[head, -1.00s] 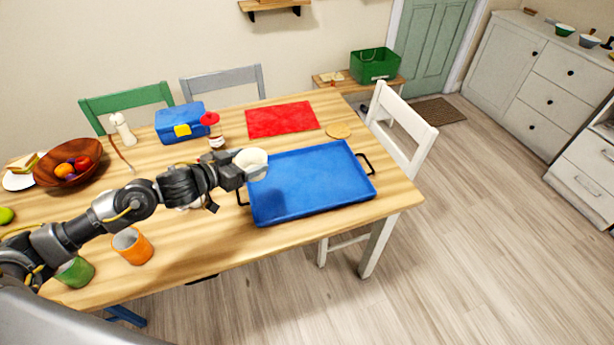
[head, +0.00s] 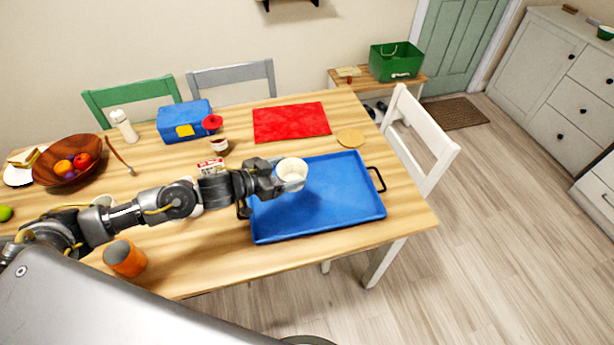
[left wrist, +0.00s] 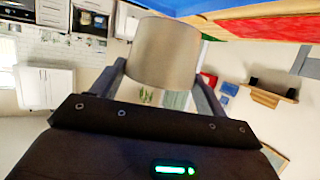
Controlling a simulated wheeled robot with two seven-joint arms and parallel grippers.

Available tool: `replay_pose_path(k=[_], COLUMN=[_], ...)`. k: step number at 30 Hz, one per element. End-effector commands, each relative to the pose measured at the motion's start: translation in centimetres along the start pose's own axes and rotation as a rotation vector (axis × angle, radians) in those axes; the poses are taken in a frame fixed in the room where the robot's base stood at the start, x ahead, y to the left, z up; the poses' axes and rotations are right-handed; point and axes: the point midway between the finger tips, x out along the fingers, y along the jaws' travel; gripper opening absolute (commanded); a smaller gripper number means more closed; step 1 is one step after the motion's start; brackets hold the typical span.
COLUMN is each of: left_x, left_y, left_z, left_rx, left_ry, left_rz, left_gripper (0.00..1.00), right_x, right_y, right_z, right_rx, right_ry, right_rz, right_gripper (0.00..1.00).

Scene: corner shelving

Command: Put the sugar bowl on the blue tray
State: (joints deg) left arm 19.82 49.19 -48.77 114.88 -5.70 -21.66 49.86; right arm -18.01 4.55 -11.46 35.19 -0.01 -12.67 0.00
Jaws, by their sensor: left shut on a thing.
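The sugar bowl, a white open-topped cup shape (head: 292,170), is held upright by my left gripper (head: 279,176). In the left wrist view the bowl (left wrist: 165,54) sits between the two fingers of the gripper (left wrist: 165,80). In the head view it appears over the left part of the blue tray (head: 335,200); its exact height above the tray is hard to tell. The tray lies flat on the table with a black handle at each short end. My left forearm hides part of the table left of the tray. My right gripper is not in view.
A round coaster (head: 350,138) lies behind the tray. The tray's right part is bare.

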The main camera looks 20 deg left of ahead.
Motion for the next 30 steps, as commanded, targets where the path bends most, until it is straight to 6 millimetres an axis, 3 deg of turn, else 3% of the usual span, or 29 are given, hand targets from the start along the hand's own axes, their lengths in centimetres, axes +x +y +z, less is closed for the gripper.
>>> replay_pose_path(k=[4, 6, 12, 23, 30], left_x=[4.2, 5.8, 9.1, 10.6, 11.5], left_y=[-1.6, -1.9, -2.9, -3.4, -3.4], left_z=[-0.1, 1.1, 3.3, 4.3, 6.9], left_rx=[-0.001, -0.001, 0.000, 0.001, 0.000], left_ry=[0.003, -0.001, 0.001, 0.001, 0.000], left_rz=[-0.002, 0.000, 0.001, 0.000, 0.000], left_gripper=[0.45, 0.45, 0.45, 0.45, 0.45], right_x=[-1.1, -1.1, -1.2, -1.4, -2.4], right_y=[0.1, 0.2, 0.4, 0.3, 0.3], right_z=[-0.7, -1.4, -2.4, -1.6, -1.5], right_rx=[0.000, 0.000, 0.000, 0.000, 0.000], right_ry=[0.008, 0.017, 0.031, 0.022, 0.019], right_rz=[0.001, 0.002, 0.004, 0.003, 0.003], right_gripper=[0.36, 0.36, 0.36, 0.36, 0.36])
